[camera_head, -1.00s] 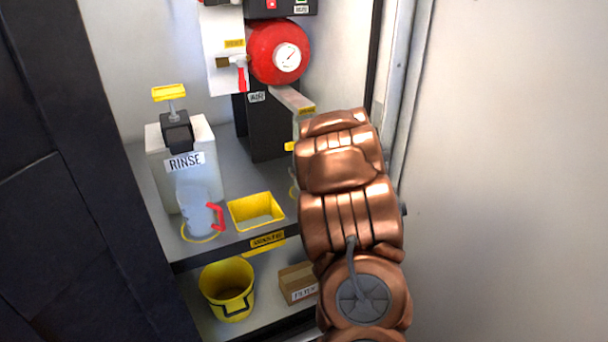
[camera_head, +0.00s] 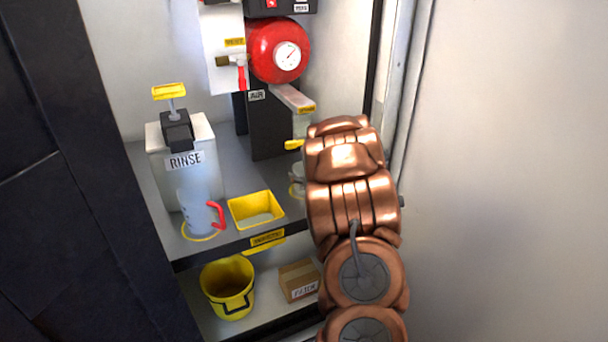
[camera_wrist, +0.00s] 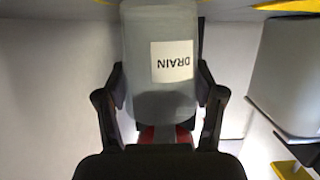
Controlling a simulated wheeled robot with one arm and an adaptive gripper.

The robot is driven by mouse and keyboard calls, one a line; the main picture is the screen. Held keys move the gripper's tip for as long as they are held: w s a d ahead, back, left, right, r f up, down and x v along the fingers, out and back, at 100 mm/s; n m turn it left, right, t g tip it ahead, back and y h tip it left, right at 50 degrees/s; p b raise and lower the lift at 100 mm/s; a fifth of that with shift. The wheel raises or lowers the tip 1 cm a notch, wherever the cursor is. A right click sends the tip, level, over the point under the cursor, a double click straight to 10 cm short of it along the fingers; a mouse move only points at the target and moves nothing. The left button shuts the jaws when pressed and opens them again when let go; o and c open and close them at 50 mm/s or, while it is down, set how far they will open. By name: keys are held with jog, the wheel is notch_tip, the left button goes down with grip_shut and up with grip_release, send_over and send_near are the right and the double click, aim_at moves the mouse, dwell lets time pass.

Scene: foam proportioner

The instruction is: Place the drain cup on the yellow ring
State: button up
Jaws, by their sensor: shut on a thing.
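The drain cup (camera_wrist: 160,45), a pale grey cup with a white DRAIN label, fills the top middle of the wrist view. The label reads upside down there. My gripper (camera_wrist: 160,88) is shut on it, one dark finger on each side. In the head view my copper arm hides most of the gripper and cup. Another yellow ring (camera_head: 200,237) lies at the front left of the shelf under a clear jug. I cannot tell the cup's height above the shelf.
The clear jug (camera_head: 197,212) has a red handle and stands before the RINSE dispenser (camera_head: 184,178). A yellow tray (camera_head: 238,216) sits to its right. A black stand (camera_head: 266,140) with a spout rises behind. A yellow bucket (camera_head: 228,303) and a box (camera_head: 299,281) are below.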

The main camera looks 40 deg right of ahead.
jog(key=shift+f+b, duration=0.2)
jog(key=shift+b, duration=0.2)
jog(key=o, duration=1.2)
jog(key=shift+r, duration=0.15)
